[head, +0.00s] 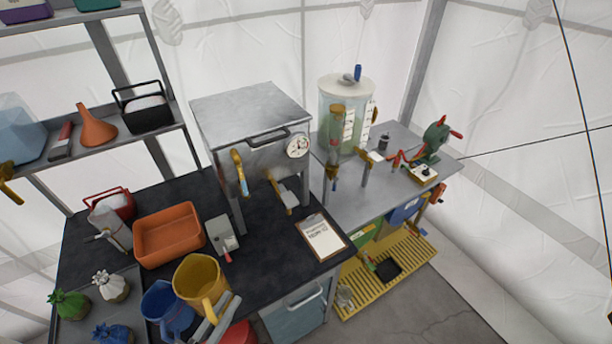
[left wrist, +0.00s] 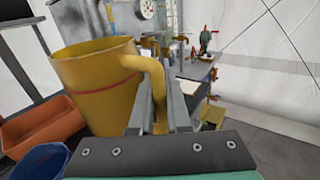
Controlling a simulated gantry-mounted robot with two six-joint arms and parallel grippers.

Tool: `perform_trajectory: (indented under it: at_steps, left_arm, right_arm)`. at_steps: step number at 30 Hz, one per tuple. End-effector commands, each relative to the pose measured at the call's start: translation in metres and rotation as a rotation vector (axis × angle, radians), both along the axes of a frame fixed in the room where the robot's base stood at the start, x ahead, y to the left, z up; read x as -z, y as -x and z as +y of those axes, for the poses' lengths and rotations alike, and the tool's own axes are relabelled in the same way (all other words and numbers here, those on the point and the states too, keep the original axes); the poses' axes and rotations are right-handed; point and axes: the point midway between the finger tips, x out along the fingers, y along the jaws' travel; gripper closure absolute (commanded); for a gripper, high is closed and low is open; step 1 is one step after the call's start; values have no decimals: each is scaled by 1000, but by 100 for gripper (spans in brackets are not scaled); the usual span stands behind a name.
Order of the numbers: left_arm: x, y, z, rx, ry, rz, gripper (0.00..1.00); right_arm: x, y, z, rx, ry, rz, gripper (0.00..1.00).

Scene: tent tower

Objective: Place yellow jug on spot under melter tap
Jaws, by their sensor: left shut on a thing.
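The yellow jug (head: 198,278) is upright at the front of the dark counter (head: 272,245), right of the blue jug. My left gripper (head: 213,320) is shut on its handle. In the left wrist view, the fingers (left wrist: 160,115) pinch the handle of the yellow jug (left wrist: 95,85). I cannot tell whether its base is clear of the counter. The grey metal melter (head: 255,125), with a dial on its front, stands further back on legs. Its yellow-handled tap (head: 239,172) is on the front, with dark counter below. No marked spot can be made out there. My right gripper does not show.
A blue jug (head: 165,308) is close to the yellow jug. A clear tank (head: 340,110) stands right of the melter.

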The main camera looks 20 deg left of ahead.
Motion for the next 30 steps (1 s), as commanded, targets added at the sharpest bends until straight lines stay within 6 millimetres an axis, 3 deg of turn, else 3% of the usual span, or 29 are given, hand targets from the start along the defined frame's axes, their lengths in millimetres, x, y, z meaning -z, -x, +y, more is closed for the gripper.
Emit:
perform_trajectory:
  at_steps: [5,11,12,17,22,26,30]
  left_arm:
    - [12,-28,7,61,3,1,100]
    - [32,-28,-14,168,3,2,100]
    - [19,-27,-15,171,1,0,100]
    - [-5,-23,-14,168,1,1,100]
    - [-41,-18,-13,167,1,1,100]
    - [-82,-13,-14,168,0,2,100]
    - [-136,-6,-14,167,1,2,100]
  right_arm:
    - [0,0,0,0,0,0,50]
    - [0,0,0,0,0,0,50]
    - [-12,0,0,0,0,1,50]
    - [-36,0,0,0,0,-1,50]
    - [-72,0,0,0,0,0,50]
    - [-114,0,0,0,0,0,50]
    - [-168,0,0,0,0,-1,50]
